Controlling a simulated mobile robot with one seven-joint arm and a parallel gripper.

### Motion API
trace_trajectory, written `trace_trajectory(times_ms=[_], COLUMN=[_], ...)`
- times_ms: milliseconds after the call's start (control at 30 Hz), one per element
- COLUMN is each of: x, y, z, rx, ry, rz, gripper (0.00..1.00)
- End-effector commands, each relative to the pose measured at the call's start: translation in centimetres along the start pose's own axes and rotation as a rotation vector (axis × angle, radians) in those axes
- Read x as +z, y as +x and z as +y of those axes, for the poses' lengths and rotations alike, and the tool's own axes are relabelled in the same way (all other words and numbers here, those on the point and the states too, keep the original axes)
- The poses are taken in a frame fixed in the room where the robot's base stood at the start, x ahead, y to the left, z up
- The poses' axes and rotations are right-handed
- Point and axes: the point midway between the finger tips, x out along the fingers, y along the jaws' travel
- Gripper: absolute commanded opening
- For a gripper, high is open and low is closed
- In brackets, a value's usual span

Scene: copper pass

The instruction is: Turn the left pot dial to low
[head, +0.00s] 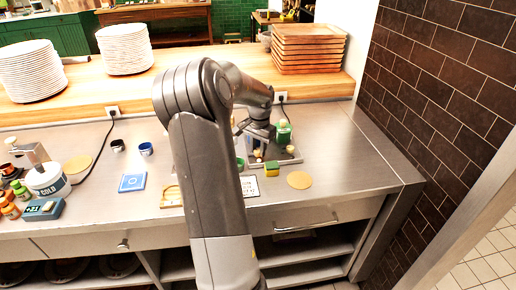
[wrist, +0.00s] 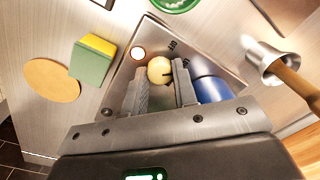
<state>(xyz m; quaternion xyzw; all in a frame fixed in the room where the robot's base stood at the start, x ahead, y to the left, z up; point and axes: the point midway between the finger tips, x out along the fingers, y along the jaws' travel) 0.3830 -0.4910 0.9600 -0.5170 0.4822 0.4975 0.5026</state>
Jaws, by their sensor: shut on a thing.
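A cream round dial (wrist: 159,70) with a dark pointer mark is on a metal panel (wrist: 205,55), with small dark lettering beside it. My gripper (wrist: 163,84) is over the panel with its two fingers closed on the near sides of the dial. In the head view my gripper (head: 258,137) is at the panel, largely hidden by my arm. A second cream knob (head: 290,149) shows on the panel's right there. A green container (head: 283,132) stands behind it. A blue rounded object (wrist: 213,90) is beside the right finger in the wrist view.
A yellow-green sponge (wrist: 93,60) and a tan disc (wrist: 52,80) lie near the panel. A metal cup with a wooden handle (wrist: 265,60) is at the right. Stacked wooden trays (head: 307,48) stand behind. The counter's right end (head: 350,165) is clear.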

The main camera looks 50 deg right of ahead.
Motion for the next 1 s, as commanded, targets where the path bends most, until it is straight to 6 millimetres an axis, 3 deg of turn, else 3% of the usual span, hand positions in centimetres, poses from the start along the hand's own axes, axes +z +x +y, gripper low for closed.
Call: trace_trajectory(times_ms=[300,833,867,1000], x=[0.00,-0.01,-0.01,0.00], y=[-0.07,-0.08,-0.08,-0.06], z=[-0.08,-0.08,-0.08,-0.06], rx=[-0.002,-0.002,-0.002,-0.002], ry=[0.114,0.135,0.135,0.135], rz=[0.006,0.007,0.007,0.007], gripper=[0.03,0.03,0.28,0.39])
